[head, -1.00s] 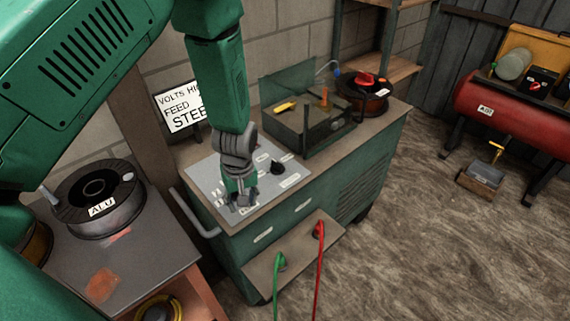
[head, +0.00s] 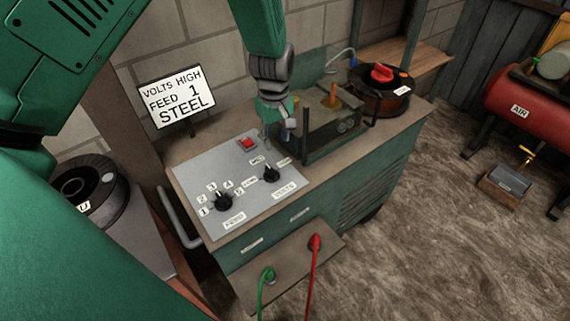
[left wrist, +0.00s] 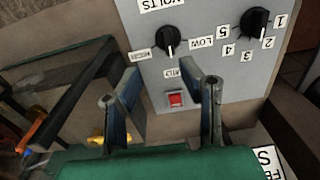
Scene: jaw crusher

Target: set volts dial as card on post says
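The card (head: 177,97) on its post behind the panel reads "VOLTS HIGH, FEED 1, STEEL". The black volts dial (head: 271,174) sits on the right of the grey panel (head: 215,170). It also shows in the left wrist view (left wrist: 170,40), its white mark pointing toward the middle of three labels around it. My left gripper (head: 276,138) hangs above the panel's far right edge, beyond the dial and apart from it. In the left wrist view its fingers (left wrist: 160,80) are spread with nothing between them. My right gripper is not in view.
The black feed dial (head: 224,202) and a red switch (head: 247,143) are on the same panel. An open wire-feeder box (head: 335,135) stands close to my left gripper's right. Green and red cables (head: 314,243) plug in below. The space above the panel's front is clear.

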